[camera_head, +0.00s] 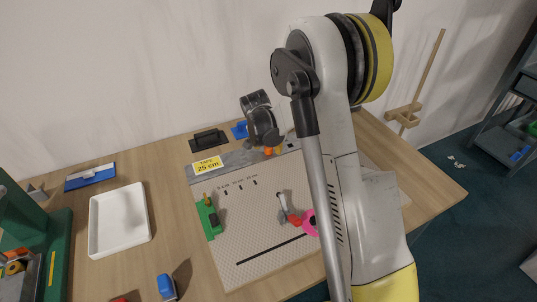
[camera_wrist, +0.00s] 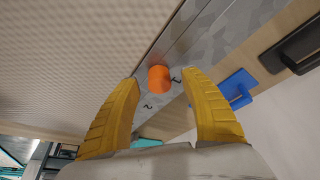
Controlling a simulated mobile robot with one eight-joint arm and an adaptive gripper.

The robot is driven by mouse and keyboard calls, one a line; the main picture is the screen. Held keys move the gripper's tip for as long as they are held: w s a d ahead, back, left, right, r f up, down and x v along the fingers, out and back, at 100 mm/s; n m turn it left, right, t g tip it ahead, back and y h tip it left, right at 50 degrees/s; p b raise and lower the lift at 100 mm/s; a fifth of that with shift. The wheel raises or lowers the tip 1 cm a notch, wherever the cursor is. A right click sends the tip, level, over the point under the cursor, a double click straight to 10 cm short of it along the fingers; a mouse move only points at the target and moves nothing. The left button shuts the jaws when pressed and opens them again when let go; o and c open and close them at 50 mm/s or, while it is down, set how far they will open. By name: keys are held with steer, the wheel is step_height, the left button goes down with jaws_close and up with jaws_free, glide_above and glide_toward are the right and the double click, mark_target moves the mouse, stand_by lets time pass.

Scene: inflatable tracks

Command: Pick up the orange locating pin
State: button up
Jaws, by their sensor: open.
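The orange locating pin (camera_wrist: 158,79) shows in the wrist view as a round orange end on a grey patterned strip (camera_wrist: 205,45). It sits between dark marks that look like numerals. My gripper (camera_wrist: 160,77) is open, with its two yellow fingers on either side of the pin in the picture. The fingers look apart from the pin, and I cannot tell how far above it they are. In the head view my wrist hangs over the far edge of the pale board (camera_head: 240,250), with small orange spots below it; which one is the pin is unclear.
A blue piece (camera_wrist: 236,88) and a black handle-like part (camera_wrist: 290,42) lie beside the strip. A white tray (camera_head: 119,220) stands left.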

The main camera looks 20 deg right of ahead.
steer(key=shift+w+d+f, duration=0.2)
steer(key=shift+f, duration=0.35)
steer(key=shift+r, duration=0.1)
jaws_close()
steer(key=shift+r, duration=0.1)
